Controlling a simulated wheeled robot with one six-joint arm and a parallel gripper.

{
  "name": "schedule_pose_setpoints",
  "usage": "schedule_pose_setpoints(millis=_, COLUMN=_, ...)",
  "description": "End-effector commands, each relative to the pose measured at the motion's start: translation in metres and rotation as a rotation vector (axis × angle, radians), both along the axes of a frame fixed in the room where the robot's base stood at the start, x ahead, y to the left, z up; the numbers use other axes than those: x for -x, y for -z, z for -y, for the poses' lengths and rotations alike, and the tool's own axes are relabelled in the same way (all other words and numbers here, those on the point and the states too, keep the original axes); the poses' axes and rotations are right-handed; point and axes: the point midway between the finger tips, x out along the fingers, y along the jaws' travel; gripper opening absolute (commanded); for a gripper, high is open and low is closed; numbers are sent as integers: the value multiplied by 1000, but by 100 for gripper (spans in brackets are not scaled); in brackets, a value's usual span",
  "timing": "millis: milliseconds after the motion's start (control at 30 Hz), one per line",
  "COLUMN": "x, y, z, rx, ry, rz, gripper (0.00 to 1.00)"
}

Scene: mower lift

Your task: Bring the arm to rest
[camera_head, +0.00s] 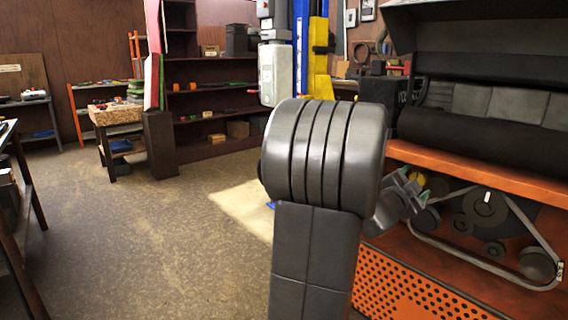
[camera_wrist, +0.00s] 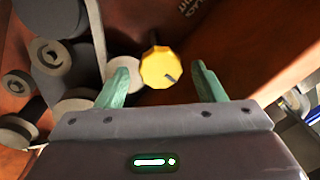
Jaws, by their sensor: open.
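My arm stands large in the middle of the head view, its thick dark grey link covering part of the floor and the mower. My gripper (camera_head: 402,186) shows just right of that link, small and partly hidden, close to the open side of the orange mower (camera_head: 463,176). In the wrist view my gripper (camera_wrist: 161,84) has its two green fingers apart with nothing held between them. A yellow faceted knob (camera_wrist: 161,66) lies beyond the gap between the fingertips. Whether a finger touches it I cannot tell.
Grey pulleys (camera_wrist: 62,57) and a belt sit beside the gripper inside the mower. An orange perforated panel (camera_head: 415,295) lies below. A blue and yellow lift post (camera_head: 318,50) stands behind. Shelves (camera_head: 215,100) line the back wall. Open floor (camera_head: 150,230) lies to the left.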

Motion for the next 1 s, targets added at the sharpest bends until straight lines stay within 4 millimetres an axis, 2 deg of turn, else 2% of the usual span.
schedule_pose_setpoints(millis=233, x=17, y=1, z=-19, rx=-2, ry=-2, rz=3, gripper=63)
schedule_pose_setpoints(millis=800, x=96, y=8, z=-101, rx=-3, ry=-4, rz=4, gripper=63)
schedule_pose_setpoints(millis=1000, x=66, y=8, z=-69, rx=-3, ry=4, rz=3, gripper=63)
